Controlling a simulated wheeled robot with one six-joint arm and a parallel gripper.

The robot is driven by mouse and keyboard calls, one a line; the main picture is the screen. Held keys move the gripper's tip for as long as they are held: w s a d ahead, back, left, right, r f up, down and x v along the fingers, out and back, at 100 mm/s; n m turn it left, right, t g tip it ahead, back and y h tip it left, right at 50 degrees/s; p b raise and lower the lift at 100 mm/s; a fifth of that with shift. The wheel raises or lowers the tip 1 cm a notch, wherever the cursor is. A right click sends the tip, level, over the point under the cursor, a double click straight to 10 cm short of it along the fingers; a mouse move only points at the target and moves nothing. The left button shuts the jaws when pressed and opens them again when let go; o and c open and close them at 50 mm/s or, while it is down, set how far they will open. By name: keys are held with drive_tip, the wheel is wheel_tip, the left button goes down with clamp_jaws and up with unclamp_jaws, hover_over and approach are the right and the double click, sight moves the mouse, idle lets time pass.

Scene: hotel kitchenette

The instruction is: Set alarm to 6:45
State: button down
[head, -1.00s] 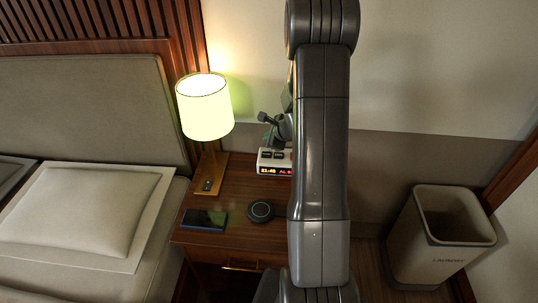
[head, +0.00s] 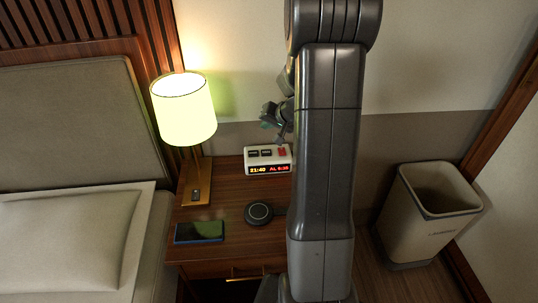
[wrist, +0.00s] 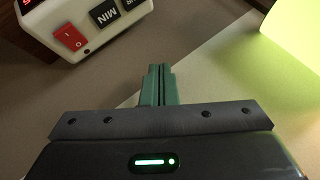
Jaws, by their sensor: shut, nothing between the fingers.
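The alarm clock (head: 250,158) is a white box on the nightstand. Its front display shows 21:40 in amber and a red AL time starting with 6; the alarm minutes are too small to read surely. Two dark buttons and a red switch (head: 282,151) are on top. In the wrist view the clock is upside down at upper left, showing the red switch (wrist: 70,37), the MIN button (wrist: 104,13) and part of the HR button (wrist: 132,3). My gripper (wrist: 159,72) has its green fingers together and empty, apart from the clock. In the head view it hangs above the clock's back.
A lit lamp (head: 184,110) stands left of the clock. A phone (head: 199,232) and a round black puck (head: 259,213) lie on the nightstand (head: 228,185) in front. A bed (head: 60,240) is at left, a waste bin (head: 430,220) at right.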

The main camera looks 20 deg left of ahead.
drive_tip(key=shift+d+r+n, duration=0.1)
drive_tip(key=shift+d+n, duration=0.05)
drive_tip(key=shift+n, duration=0.35)
drive_tip(key=b, duration=0.6)
hover_over(268, 154)
wheel_tip(268, 154, down, 8)
drive_tip(key=shift+w+r, duration=0.1)
drive_tip(key=shift+r, duration=0.1)
drive_tip(key=shift+f+b, duration=0.6)
drive_tip(key=shift+f, duration=0.05)
drive_tip(key=shift+f+b, duration=0.2)
drive_tip(key=shift+b, duration=0.1)
idle(1.0)
drive_tip(key=shift+f+b, duration=0.25)
drive_tip(key=shift+b, duration=0.2)
